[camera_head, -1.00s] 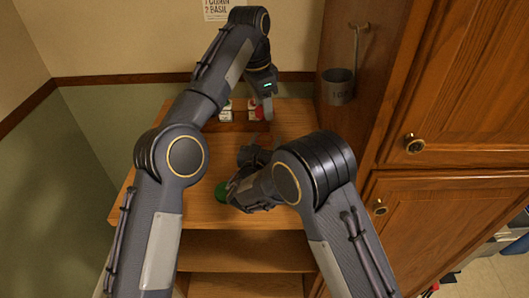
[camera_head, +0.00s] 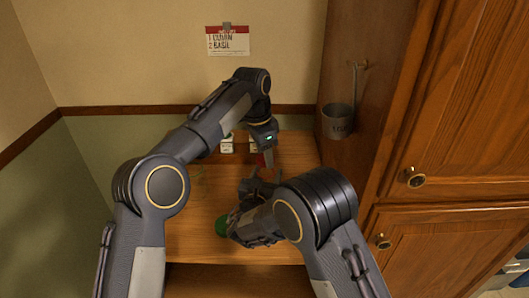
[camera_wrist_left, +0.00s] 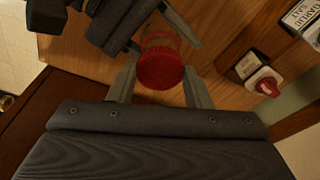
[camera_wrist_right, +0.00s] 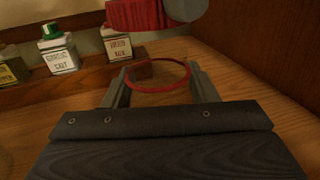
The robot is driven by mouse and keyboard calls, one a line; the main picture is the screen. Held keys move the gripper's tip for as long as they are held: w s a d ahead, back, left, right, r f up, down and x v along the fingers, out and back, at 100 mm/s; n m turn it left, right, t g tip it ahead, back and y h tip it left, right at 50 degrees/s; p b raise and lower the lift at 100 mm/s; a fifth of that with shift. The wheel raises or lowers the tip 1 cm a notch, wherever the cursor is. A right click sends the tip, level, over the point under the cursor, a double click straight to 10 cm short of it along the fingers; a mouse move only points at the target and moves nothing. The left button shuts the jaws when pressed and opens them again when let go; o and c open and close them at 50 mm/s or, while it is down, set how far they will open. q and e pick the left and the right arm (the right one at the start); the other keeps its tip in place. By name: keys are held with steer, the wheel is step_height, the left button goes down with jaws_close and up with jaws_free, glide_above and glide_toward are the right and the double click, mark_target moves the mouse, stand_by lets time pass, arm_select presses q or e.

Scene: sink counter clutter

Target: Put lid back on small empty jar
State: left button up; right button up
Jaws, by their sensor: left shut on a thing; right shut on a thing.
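My left gripper (camera_head: 268,160) is shut on a red ribbed lid, which shows between its fingers in the left wrist view (camera_wrist_left: 161,70). My right gripper (camera_head: 262,180) is shut on a small clear jar; in the right wrist view its red ring-shaped rim (camera_wrist_right: 158,88) shows between the fingers. The jar's glass body (camera_wrist_left: 158,40) shows behind the lid in the left wrist view. In the right wrist view the red lid (camera_wrist_right: 155,15) is above the rim with a gap between them. The head view hides most of both.
Several spice jars, including a green-topped one (camera_wrist_right: 55,50), stand along a wooden rack at the back. A green-topped thing (camera_head: 221,226) is on the counter left of my right gripper. A metal cup (camera_head: 337,121) hangs on the right-hand wooden panel. Bare counter (camera_head: 190,235) lies at front left.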

arm_select(q)
steer(key=shift+f, duration=0.9)
steer(key=shift+f, duration=0.55)
arm_select(e)
jaws_close()
arm_select(q)
steer(key=m, duration=0.2)
steer(key=shift+m+g, duration=0.3)
steer(key=shift+m, duration=0.1)
steer(key=m, duration=0.4)
steer(key=shift+w+f+m+g, duration=0.1)
steer(key=shift+w+m+g, duration=0.05)
steer(key=shift+m+g, duration=0.2)
steer(key=m, duration=0.5)
steer(key=shift+m+g, duration=0.35)
